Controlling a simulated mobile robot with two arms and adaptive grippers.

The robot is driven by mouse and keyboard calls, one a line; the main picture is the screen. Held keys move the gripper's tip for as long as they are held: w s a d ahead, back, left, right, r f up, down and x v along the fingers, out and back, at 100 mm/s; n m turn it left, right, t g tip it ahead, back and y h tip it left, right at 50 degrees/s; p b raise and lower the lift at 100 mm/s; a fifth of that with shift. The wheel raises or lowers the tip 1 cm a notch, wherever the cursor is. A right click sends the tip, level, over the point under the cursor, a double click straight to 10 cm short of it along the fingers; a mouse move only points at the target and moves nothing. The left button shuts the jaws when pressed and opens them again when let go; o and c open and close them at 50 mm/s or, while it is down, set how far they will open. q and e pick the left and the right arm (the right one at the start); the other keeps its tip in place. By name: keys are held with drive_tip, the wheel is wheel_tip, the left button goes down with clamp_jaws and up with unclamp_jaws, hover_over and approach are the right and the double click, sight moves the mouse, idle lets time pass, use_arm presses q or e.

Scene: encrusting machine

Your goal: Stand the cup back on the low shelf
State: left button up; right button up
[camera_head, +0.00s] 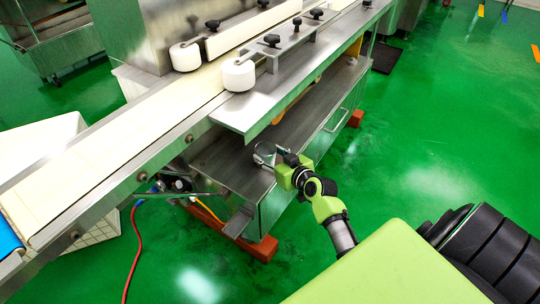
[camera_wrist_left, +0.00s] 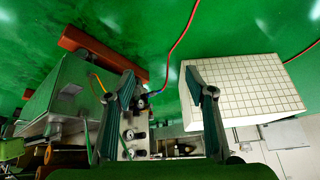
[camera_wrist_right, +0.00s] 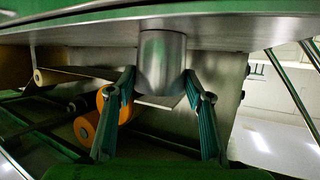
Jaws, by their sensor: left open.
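The metal cup (camera_head: 265,153) is at the low shelf (camera_head: 225,160) under the machine, over its front part. In the right wrist view, which is upside down, the cup (camera_wrist_right: 162,60) looks upright, its base at or very near the shelf surface (camera_wrist_right: 90,32). My right gripper (camera_head: 281,156) reaches in from the front. Its fingers (camera_wrist_right: 159,72) flank the cup closely on both sides; I cannot tell whether they press on it. My left gripper (camera_wrist_left: 159,70) is open and empty in its wrist view, and out of the head view.
A steel ledge (camera_head: 262,110) overhangs the low shelf. A conveyor belt (camera_head: 120,140) runs down to the left. A white crate (camera_wrist_left: 245,90) and a red hose (camera_head: 134,250) are near it. An orange roll (camera_wrist_right: 88,127) shows behind the cup.

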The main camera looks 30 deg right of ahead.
drive_tip(key=shift+o, duration=1.3)
drive_tip(key=shift+r, duration=0.15)
drive_tip(key=p+v, duration=0.1)
drive_tip(key=v, duration=0.2)
drive_tip(key=shift+r, duration=0.1)
drive_tip(key=p+v, duration=0.2)
drive_tip(key=v, duration=0.6)
drive_tip(key=s+a+f+n+g+y, duration=0.4)
drive_tip(key=s+a, duration=0.4)
drive_tip(key=a, duration=0.5)
use_arm(q)
drive_tip(key=s+g, duration=0.1)
drive_tip(key=s+a, duration=0.1)
drive_tip(key=s, duration=0.1)
drive_tip(key=s+g, duration=0.1)
drive_tip(key=s, duration=0.1)
drive_tip(key=shift+s+a+r+g+y, duration=0.2)
drive_tip(key=shift+s+a+g+y, duration=0.05)
drive_tip(key=shift+g+y, duration=0.05)
use_arm(e)
drive_tip(key=s+a+g+h, duration=0.1)
drive_tip(key=s+g, duration=0.2)
drive_tip(key=s, duration=0.4)
drive_tip(key=s+a+m+g+h, duration=0.1)
drive_tip(key=s+a+g+h, duration=0.1)
drive_tip(key=s, duration=0.5)
drive_tip(key=shift+a+f+m+g, duration=0.3)
drive_tip(key=shift+f+g, duration=0.15)
drive_tip(key=shift+g, duration=0.25)
